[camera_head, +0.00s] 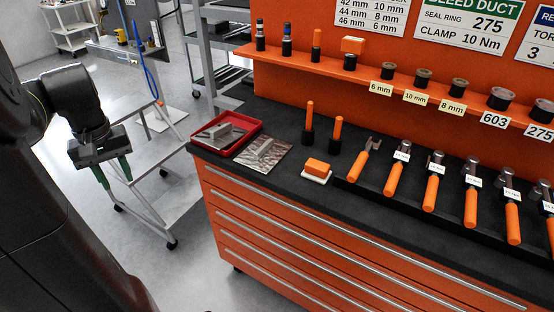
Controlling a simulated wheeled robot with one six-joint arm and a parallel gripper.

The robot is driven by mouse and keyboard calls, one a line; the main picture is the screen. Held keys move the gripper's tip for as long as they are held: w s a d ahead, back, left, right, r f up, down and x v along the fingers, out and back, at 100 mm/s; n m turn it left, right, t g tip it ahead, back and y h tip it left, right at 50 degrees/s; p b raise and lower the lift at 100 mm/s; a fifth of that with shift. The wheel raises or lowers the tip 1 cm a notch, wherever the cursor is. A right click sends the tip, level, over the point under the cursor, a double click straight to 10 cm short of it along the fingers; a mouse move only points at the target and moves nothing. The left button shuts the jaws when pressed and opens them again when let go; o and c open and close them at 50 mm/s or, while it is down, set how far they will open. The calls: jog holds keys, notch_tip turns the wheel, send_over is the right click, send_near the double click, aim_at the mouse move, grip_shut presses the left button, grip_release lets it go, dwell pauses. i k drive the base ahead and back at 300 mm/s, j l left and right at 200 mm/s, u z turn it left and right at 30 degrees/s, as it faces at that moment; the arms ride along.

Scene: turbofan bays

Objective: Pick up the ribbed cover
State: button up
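No part is plain enough for me to name it surely as the ribbed cover. A small grey part (219,131) lies in the red tray (252,125) at the left end of the workbench. Another light grey part (264,146) lies on a grey plate or sheet (250,157) just right of the tray. Ribs cannot be made out on either at this size. My gripper (115,180) hangs at the left over the floor, well left of the bench. Its two green fingers point down, stand apart and have nothing visible between them.
The orange workbench (330,245) has a dark top with an orange sponge-like block (317,166), upright orange-handled tools and a row of wrenches. An orange shelf (400,75) runs above. A wheeled metal trolley (160,199) stands between my gripper and the bench.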

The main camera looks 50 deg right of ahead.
aim_at(264, 154)
jog(key=i+z, duration=0.15)
jog(key=z, duration=1.7)
jog(key=i+j+z, duration=0.1)
jog(key=i+j, duration=0.3)
jog(key=i+j+z, duration=0.1)
jog(key=i+j, duration=0.25)
jog(key=j, duration=0.1)
